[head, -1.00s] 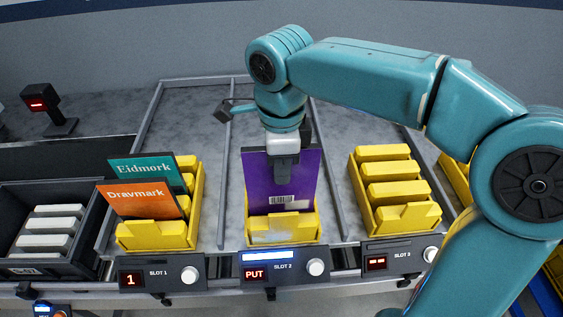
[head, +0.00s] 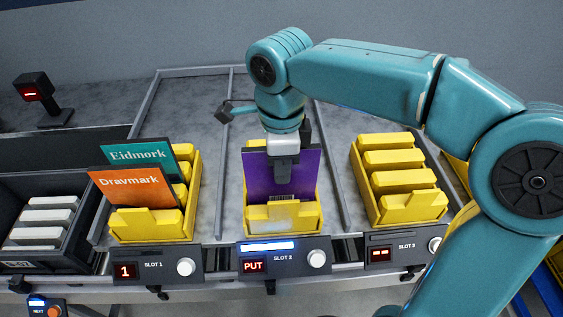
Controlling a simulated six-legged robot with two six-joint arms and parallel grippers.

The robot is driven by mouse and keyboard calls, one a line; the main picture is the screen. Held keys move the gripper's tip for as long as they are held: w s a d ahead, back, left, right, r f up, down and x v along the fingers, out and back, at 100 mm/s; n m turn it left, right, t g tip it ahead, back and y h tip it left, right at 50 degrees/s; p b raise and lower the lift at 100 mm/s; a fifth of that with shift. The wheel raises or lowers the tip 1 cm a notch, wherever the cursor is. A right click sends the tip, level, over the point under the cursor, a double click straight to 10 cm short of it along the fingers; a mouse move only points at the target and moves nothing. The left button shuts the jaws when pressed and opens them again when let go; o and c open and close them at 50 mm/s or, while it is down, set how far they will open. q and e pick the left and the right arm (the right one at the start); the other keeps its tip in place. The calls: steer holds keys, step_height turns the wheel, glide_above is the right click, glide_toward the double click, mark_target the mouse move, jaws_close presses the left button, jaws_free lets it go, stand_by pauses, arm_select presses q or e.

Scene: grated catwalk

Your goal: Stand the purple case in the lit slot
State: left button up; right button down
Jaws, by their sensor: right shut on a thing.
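The purple case (head: 305,177) stands upright in the yellow rack of slot 2 (head: 282,226), in the middle of the head view. The slot 2 panel below has a lit bar (head: 269,246) and a display reading PUT. My right gripper (head: 283,178) comes down from above and is shut on the purple case near its upper middle. The lower edge of the case is hidden behind the rack's front wall, so I cannot tell whether it touches the bottom. My left gripper is not in view.
The slot 1 rack (head: 149,223) at left holds a teal Eidmork case (head: 140,155) and an orange Dravmark case (head: 132,187). The slot 3 rack (head: 409,207) at right is empty. A dark bin (head: 72,243) and a scanner (head: 35,95) are at far left.

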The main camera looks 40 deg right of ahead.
step_height(320, 180, down, 2)
steer(key=shift+f+b, duration=0.1)
steer(key=shift+b, duration=0.65)
steer(key=c, duration=0.6)
jaws_free()
steer(key=shift+o, duration=0.2)
step_height(320, 180, up, 8)
steer(key=p, duration=0.7)
